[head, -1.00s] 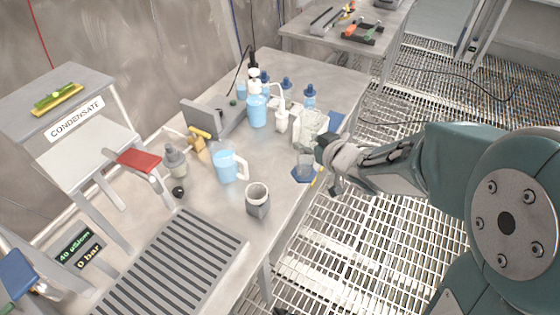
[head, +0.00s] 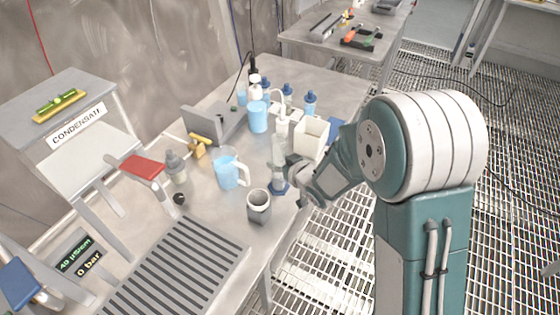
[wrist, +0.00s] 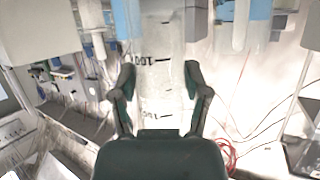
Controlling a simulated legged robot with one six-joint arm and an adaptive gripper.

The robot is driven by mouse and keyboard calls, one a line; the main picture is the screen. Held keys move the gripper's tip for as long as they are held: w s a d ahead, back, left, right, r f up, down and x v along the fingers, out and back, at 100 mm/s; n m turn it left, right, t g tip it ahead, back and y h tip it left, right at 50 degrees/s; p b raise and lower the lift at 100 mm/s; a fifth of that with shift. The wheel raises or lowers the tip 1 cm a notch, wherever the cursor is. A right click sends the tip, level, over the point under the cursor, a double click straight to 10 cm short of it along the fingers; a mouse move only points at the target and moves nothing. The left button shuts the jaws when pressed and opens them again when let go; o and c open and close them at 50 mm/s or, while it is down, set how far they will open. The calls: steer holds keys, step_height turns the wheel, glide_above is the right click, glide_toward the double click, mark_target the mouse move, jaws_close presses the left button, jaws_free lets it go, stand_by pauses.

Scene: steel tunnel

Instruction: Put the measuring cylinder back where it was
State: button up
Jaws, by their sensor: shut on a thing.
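My gripper (head: 287,171) comes from the right and is shut on the cylinder's lower part. In the wrist view, the cylinder (wrist: 162,70) with black graduation marks stands between my two fingers (wrist: 158,80). Its base is hidden there.
Close by stand a blue jug (head: 226,173), a grey cup (head: 258,207) and a cream square container (head: 312,138). Wash bottles (head: 281,128) and blue-capped bottles (head: 309,103) stand behind. A slotted grate (head: 175,268) lies in front. Open grating floor is to the right.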

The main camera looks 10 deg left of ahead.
steer(key=shift+a, duration=0.1)
steer(key=o, duration=1.3)
steer(key=shift+d, duration=0.2)
steer(key=shift+r, duration=0.1)
steer(key=v, duration=1.2)
